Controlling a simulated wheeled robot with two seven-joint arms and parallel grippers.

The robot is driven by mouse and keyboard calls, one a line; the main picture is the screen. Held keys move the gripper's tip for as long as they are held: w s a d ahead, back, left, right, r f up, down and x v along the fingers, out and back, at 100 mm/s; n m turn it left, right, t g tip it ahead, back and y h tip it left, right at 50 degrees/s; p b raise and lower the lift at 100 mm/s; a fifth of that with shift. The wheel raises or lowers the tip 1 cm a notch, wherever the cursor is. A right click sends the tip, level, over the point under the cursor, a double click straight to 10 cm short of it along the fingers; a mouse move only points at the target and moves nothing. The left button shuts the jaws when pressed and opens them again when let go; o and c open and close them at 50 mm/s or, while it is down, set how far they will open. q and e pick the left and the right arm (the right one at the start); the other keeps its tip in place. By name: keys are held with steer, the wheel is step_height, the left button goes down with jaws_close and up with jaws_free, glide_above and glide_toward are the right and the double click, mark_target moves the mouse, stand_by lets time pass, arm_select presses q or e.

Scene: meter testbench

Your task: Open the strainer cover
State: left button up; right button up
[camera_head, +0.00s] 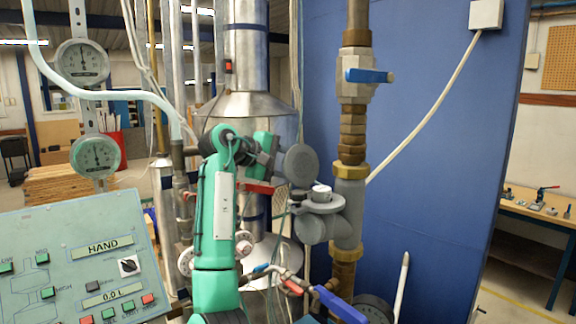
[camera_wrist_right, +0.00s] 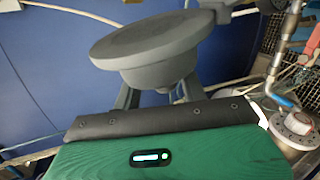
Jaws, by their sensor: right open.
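The strainer (camera_head: 349,213) is a grey fitting on the vertical brass and grey pipe. Its side branch has a round flange with a small white round top (camera_head: 321,191). A round grey disc, which looks like the strainer cover (camera_head: 301,165), stands tilted up above and left of this flange, facing the head camera. My right gripper (camera_head: 278,160) is just left of the disc. In the right wrist view the cover (camera_wrist_right: 150,45) lies in front of the gripper, its tapered side between two spread dark fingers (camera_wrist_right: 160,97). The fingertips are partly hidden behind it. My left gripper is out of view.
A blue-handled valve (camera_head: 367,76) sits higher on the pipe, and another blue handle (camera_head: 339,305) is below. A blue panel (camera_head: 430,150) stands close behind. Gauges (camera_head: 83,63) and a control panel (camera_head: 80,265) are at left; a workbench (camera_head: 540,210) is at far right.

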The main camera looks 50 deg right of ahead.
steer(key=shift+w+a+r+b, duration=0.1)
steer(key=shift+w+a+b, duration=0.2)
steer(key=shift+a, duration=0.2)
steer(key=b+v, duration=0.4)
steer(key=v, duration=0.8)
steer(key=shift+a+r, duration=0.3)
steer(key=shift+a, duration=0.05)
steer(key=shift+f, duration=0.1)
